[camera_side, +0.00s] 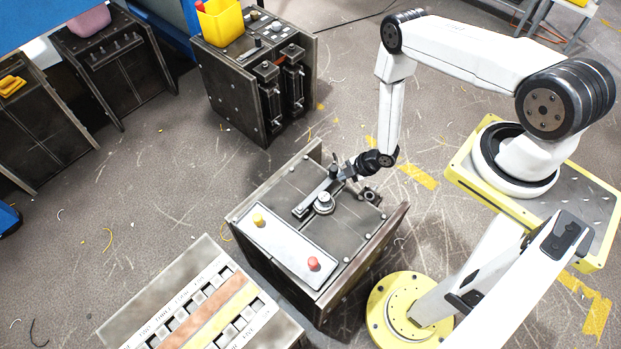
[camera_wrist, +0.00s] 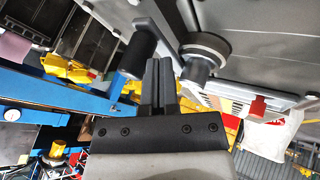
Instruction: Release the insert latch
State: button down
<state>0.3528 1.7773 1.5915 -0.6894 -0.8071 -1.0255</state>
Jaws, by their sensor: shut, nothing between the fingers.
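The dark metal box (camera_side: 345,235) stands in the middle of the side view. On its top is a grey bar-shaped latch (camera_side: 308,207) with an upright black knob (camera_side: 333,173) near its far end. A round silver knob (camera_side: 323,203) stands beside the bar. My gripper (camera_side: 350,169) is low over the box top, close to the black knob. In the wrist view, my gripper's fingers (camera_wrist: 158,68) are together and empty. The black cylindrical knob (camera_wrist: 138,50) is just left of them, and the silver knob (camera_wrist: 203,56) is to the right. Contact with the black knob is unclear.
A white panel (camera_side: 283,246) with a yellow button (camera_side: 258,219) and a red button (camera_side: 313,264) lies along the box's front left. A small dark fitting (camera_side: 370,195) sits right of the latch. Another dark box (camera_side: 240,95) with a yellow bin (camera_side: 221,22) stands behind.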

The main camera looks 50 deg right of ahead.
jog(key=shift+w+d, duration=0.1)
jog(key=shift+w, duration=0.05)
jog(key=shift+w+d+n+g+y, duration=0.1)
jog(key=shift+w+n+g+y, duration=0.25)
jog(key=shift+w+n, duration=0.6)
jog(key=shift+w+d+n+g+y, duration=0.1)
jog(key=shift+w+n+g+y, duration=0.15)
jog(key=shift+w+n+y, duration=0.6)
jog(key=shift+w+a+n+g+y, duration=0.2)
jog(key=shift+w+n+g, duration=0.4)
jog(key=shift+w, duration=0.75)
jog(key=shift+w+a+n+g+y, duration=0.1)
jog(key=shift+w+a+n+g, duration=0.2)
jog(key=shift+w+n, duration=0.8)
jog(key=shift+w+a+n+g, duration=0.3)
jog(key=shift+w+n, duration=0.1)
jog(key=shift+w, duration=0.3)
jog(key=shift+w+a+n+g, duration=0.3)
jog(key=shift+w+n, duration=0.1)
jog(key=shift+w, duration=0.3)
jog(key=shift+w+a, duration=0.65)
jog(key=shift+w, duration=0.2)
jog(key=shift+w+a, duration=0.65)
jog(key=shift+w, duration=0.2)
jog(key=shift+r, duration=0.1)
jog(key=shift+d, duration=0.15)
